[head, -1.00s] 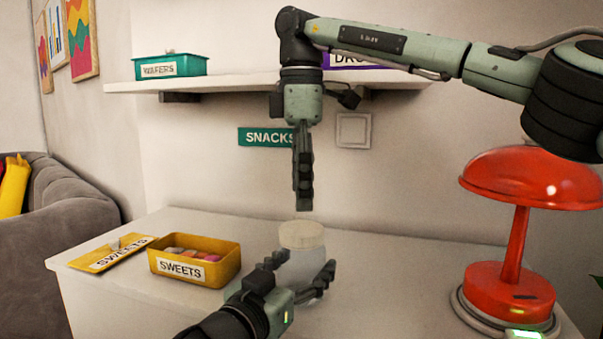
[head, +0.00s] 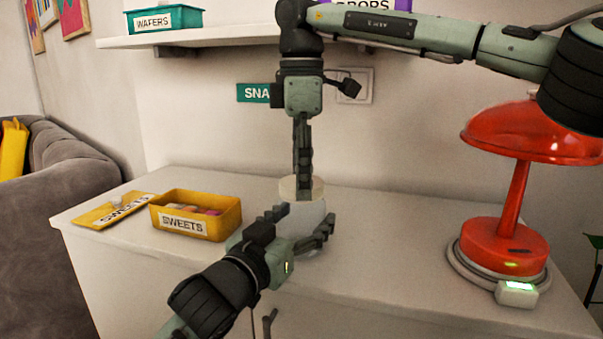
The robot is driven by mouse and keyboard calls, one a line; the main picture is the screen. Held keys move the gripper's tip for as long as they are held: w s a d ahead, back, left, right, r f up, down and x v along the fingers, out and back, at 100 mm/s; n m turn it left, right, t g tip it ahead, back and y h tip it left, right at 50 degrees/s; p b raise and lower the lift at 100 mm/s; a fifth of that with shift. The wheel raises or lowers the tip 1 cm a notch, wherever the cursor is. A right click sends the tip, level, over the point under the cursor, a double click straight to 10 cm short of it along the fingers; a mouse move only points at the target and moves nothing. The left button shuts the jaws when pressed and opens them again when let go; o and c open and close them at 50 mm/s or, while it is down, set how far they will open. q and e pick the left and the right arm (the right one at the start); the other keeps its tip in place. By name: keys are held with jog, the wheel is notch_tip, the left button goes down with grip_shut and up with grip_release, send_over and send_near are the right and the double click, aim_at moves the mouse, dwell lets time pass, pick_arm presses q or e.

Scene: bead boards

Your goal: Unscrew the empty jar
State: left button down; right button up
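The jar (head: 307,213) is clear and looks empty. It stands upright on the white cabinet top, with a pale cream lid (head: 316,187) on it. My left gripper (head: 303,226) reaches in from the lower left with one finger on each side of the jar's body, seemingly closed against it. My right gripper (head: 303,190) points straight down at the lid. Its fingers overlap the lid in the picture and hide its middle. They show edge-on, one behind the other, so their spacing is hidden.
A yellow SWEETS box (head: 233,220) with its lid (head: 97,214) beside it stands left of the jar. A red lamp (head: 505,245) stands at the right. A shelf (head: 225,38) above carries a teal WAFERS box (head: 188,18). The cabinet top (head: 390,240) between jar and lamp is clear.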

jog(key=c, duration=0.4)
jog(key=n, duration=0.5)
jog(key=shift+n, duration=0.4)
jog(key=n, duration=0.4)
jog(key=shift+n, duration=0.4)
jog(key=n, duration=1.2)
jog(key=shift+r+n, duration=0.1)
jog(key=shift+n, duration=0.2)
jog(key=n, duration=1.2)
jog(key=shift+n, duration=0.3)
jog(key=n, duration=1.8)
jog(key=shift+r, duration=0.1)
jog(key=shift+r, duration=0.15)
